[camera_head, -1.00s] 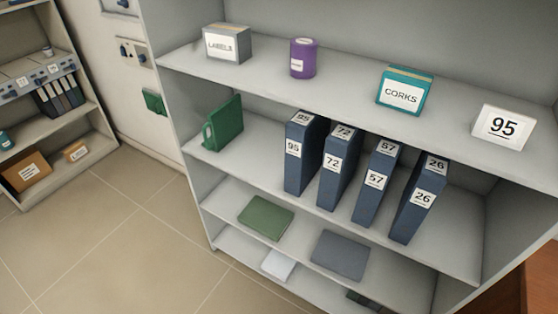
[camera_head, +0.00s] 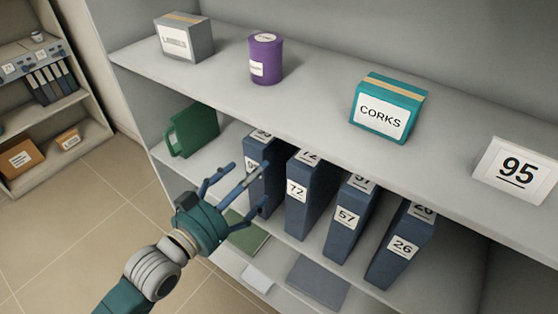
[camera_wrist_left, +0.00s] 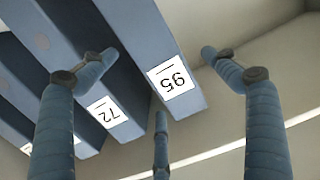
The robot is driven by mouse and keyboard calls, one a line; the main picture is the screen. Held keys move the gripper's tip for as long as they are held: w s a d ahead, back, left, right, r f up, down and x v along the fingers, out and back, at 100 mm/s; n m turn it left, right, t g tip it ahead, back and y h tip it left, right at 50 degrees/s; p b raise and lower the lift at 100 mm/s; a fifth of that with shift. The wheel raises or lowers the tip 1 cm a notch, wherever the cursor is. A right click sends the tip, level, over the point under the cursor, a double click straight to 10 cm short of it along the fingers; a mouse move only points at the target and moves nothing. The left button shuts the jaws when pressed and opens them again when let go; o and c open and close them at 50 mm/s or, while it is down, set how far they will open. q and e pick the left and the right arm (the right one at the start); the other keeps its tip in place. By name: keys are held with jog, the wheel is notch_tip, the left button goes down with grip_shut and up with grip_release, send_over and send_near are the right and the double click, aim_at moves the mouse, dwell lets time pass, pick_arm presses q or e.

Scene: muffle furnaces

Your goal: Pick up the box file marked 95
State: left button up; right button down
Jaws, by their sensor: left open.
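The blue box file marked 95 (camera_head: 270,179) stands upright on the middle shelf, leftmost in a row of blue box files. Its label is partly covered by my gripper in the head view. My left gripper (camera_head: 240,183) is open in front of it, fingers spread toward its front. In the left wrist view, the 95 file (camera_wrist_left: 172,84) shows upside down between the open fingers. I cannot tell whether any finger touches it. The file marked 72 (camera_head: 310,195) is just to its right. My right gripper is not in view.
The files marked 57 (camera_head: 347,219) and 26 (camera_head: 401,248) stand further right. A green holder (camera_head: 193,130) stands left of the 95 file. The upper shelf (camera_head: 300,95) overhangs the files and holds a box marked CORKS (camera_head: 386,108) and a 95 sign (camera_head: 516,171).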

aim_at(281, 146)
pick_arm(q)
jog(key=shift+t+h, duration=0.3)
jog(key=shift+h, duration=0.1)
jog(key=w+d, duration=0.1)
jog(key=w+d+r, duration=0.1)
jog(key=w, duration=0.1)
jog(key=w+d+r+p, duration=0.1)
jog(key=w, duration=0.1)
jog(key=shift+d, duration=0.25)
jog(key=shift+w+d, duration=0.15)
jog(key=shift+d, duration=0.05)
jog(key=p+x, duration=0.1)
jog(key=x, duration=0.1)
jog(key=p+x, duration=0.1)
jog(key=x, duration=0.2)
jog(key=shift+d+f, duration=0.1)
jog(key=shift+f, duration=0.1)
jog(key=shift+d+f, duration=0.1)
jog(key=shift+f, duration=0.05)
jog(key=shift+c, duration=1.3)
jog(key=c, duration=1.7)
jog(key=shift+c, duration=0.4)
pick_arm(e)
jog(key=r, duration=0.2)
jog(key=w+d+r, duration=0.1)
pick_arm(q)
jog(key=shift+r, duration=0.25)
